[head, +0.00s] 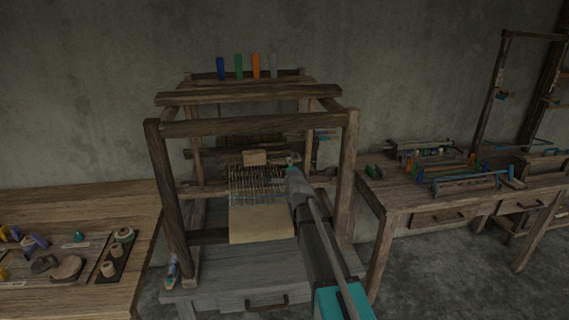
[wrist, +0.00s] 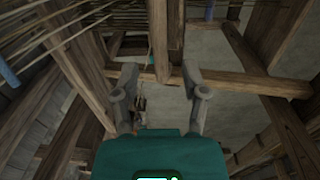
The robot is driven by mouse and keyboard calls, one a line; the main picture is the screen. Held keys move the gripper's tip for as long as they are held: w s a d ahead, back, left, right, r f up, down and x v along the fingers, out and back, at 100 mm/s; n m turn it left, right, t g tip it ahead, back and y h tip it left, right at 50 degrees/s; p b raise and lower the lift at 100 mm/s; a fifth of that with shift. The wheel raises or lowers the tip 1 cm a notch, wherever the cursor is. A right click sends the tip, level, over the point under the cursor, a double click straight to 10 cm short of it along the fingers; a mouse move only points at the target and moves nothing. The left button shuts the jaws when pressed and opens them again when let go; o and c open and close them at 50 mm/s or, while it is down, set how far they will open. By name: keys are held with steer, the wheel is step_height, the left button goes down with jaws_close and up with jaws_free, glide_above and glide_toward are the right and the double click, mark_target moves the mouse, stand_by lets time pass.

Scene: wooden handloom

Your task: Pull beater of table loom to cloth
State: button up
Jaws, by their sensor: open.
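The wooden table loom (head: 252,127) stands in the middle of the head view. Pale woven cloth (head: 262,226) lies at its front, with warp threads (head: 255,182) running back from it. A crossbar with a light wooden block (head: 254,157), which looks like the beater, sits behind the threads, apart from the cloth. My gripper (head: 292,163) reaches into the frame just right of that block. In the wrist view my gripper (wrist: 161,78) has its two fingers spread, with nothing seen held. A wooden bar (wrist: 240,82) passes near the fingertips; I cannot tell whether it touches them.
The loom's upright posts (head: 347,165) and front top beam (head: 250,124) surround my arm. A table with spools (head: 110,269) stands at left, and a workbench (head: 430,190) with small tools at right. Coloured spools (head: 238,67) stand on the loom's top.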

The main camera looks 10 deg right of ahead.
steer(key=shift+w+f, duration=0.1)
steer(key=shift+w, duration=2.35)
steer(key=shift+c, duration=0.3)
jaws_close()
